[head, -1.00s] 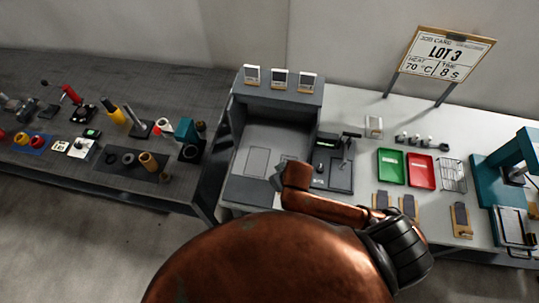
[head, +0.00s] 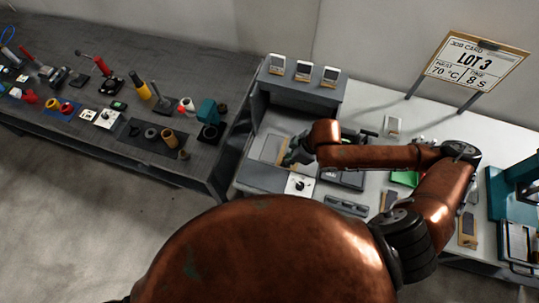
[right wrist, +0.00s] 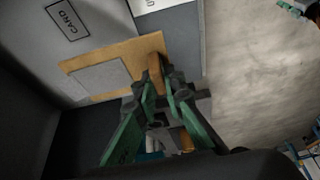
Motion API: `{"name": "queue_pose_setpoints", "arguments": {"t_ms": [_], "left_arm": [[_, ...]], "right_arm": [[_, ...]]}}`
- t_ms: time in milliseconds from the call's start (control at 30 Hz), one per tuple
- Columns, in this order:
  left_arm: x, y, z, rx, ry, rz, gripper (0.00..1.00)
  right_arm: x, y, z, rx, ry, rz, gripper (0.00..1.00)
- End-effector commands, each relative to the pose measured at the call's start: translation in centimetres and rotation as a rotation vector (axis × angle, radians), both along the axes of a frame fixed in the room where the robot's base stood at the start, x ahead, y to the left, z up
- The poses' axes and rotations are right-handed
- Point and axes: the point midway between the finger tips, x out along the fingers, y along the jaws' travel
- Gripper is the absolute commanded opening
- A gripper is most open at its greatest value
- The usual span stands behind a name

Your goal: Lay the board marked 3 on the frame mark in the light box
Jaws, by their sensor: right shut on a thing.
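My right gripper (head: 290,155) is inside the light box (head: 250,181) and also shows in the right wrist view (right wrist: 162,98). It is shut on the tan raised grip of a board (right wrist: 125,55). The board also shows in the head view (head: 270,149). It is a tan plate with a grey panel, low over or on the box floor; I cannot tell whether it touches. Its number is not readable. The frame mark is not seen now; the board and gripper cover that part of the floor. My left gripper is not in view.
Three small white cards (head: 303,71) stand on the light box top. A white knob unit (head: 299,186) is at its front. Other boards (head: 468,228) lie on the white table at right, near a green tray (head: 405,178). The job card (head: 472,64) stands behind.

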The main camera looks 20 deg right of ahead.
Motion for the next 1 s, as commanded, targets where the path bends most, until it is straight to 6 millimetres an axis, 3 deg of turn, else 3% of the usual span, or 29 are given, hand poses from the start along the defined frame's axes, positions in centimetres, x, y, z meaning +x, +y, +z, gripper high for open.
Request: {"name": "queue_pose_setpoints", "arguments": {"t_ms": [200,400,767,1000], "left_arm": [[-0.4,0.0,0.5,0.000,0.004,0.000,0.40],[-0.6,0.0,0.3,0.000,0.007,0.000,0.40],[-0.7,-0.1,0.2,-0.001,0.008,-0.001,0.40],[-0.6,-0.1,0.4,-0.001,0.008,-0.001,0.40]], "right_arm": [[5.1,2.3,-1.8,0.003,-0.004,-0.001,0.00],[7.7,3.3,-5.5,0.001,-0.002,-0.001,0.00],[9.6,4.1,-8.1,0.000,-0.002,-0.001,0.00],[9.5,4.0,-10.9,-0.001,-0.003,0.000,0.00]]}}
